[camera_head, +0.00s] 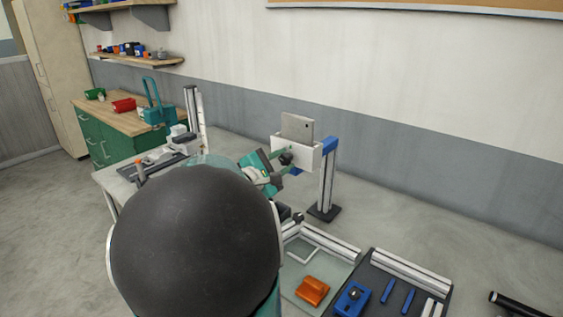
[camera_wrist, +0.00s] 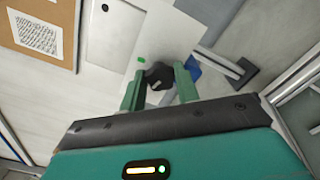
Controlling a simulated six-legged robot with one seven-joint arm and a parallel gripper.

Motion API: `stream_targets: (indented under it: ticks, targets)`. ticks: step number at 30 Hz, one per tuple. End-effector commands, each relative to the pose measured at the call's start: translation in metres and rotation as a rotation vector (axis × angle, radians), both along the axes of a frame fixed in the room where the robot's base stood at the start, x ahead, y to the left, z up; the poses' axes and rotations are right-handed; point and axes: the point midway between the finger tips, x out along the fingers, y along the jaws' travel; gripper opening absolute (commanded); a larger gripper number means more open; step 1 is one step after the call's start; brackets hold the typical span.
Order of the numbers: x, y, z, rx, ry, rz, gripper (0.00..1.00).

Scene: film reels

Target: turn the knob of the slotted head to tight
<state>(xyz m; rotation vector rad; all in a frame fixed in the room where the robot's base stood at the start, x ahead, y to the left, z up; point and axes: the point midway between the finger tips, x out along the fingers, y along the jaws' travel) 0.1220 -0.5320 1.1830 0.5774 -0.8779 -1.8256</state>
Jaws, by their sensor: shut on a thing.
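The slotted head (camera_head: 308,160) is a white block on an upright metal post with a blue cap, and a grey plate (camera_head: 297,127) stands up out of its slot. Its black knob (camera_head: 286,158) is on the near face. In the wrist view the knob (camera_wrist: 158,75) sits between my two green fingers, with a green dot on the white face (camera_wrist: 141,58) beside it. My gripper (camera_head: 280,157) is shut on the knob, one finger on each side. The fingers hide the knob's sides, and I cannot read its turn angle clearly.
The post (camera_head: 324,180) stands on a dark base. In front are a tray with an orange block (camera_head: 312,291) and a dark tray with a blue block (camera_head: 352,298) and blue bars. Another upright metal column (camera_head: 194,107) stands at the left. The wall is behind.

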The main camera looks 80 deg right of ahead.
Motion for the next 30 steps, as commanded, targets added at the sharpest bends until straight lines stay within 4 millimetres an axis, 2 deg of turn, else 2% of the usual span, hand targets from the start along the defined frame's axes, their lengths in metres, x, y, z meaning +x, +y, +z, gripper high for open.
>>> stream_targets:
  ticks: [30]
  targets:
    - [0.0008, 0.0003, -0.0012, -0.381, -0.879, 0.002, 0.09]
